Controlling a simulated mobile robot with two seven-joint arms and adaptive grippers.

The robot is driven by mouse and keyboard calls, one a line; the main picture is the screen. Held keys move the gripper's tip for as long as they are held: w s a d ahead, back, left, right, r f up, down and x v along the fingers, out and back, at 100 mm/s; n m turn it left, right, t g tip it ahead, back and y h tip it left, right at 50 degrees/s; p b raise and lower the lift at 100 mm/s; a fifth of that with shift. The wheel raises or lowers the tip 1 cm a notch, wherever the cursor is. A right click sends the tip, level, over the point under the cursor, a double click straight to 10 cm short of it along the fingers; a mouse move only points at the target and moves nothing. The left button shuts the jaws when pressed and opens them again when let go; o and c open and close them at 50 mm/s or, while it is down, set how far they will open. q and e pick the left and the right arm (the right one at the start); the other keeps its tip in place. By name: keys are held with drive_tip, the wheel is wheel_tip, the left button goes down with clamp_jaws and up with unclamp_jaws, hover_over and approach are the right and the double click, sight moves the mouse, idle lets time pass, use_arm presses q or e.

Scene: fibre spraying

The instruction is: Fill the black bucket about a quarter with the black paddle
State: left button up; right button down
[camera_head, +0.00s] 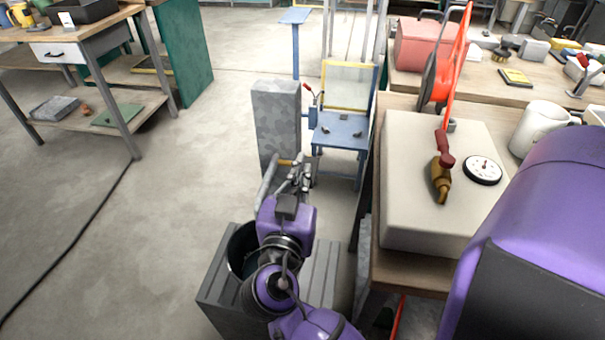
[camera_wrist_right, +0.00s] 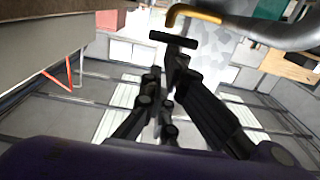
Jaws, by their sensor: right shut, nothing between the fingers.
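The black bucket (camera_head: 240,247) stands upright on a grey slatted crate, partly covered by my right arm. How full it is cannot be told. My right gripper (camera_head: 302,168) is beyond the bucket, near a grey pipe (camera_head: 267,177) with a yellow end (camera_head: 285,161). In the right wrist view, the gripper (camera_wrist_right: 168,82) is shut and empty below that pipe (camera_wrist_right: 262,32) and yellow end (camera_wrist_right: 193,13). A short black bar (camera_wrist_right: 173,39) lies just ahead of the fingers and may be the black paddle; whether they touch is unclear. My left gripper is not in view.
A grey mottled column (camera_head: 277,117) stands behind the pipe, beside a blue stand (camera_head: 340,130). The floor at left (camera_head: 150,230) is clear except for a cable.

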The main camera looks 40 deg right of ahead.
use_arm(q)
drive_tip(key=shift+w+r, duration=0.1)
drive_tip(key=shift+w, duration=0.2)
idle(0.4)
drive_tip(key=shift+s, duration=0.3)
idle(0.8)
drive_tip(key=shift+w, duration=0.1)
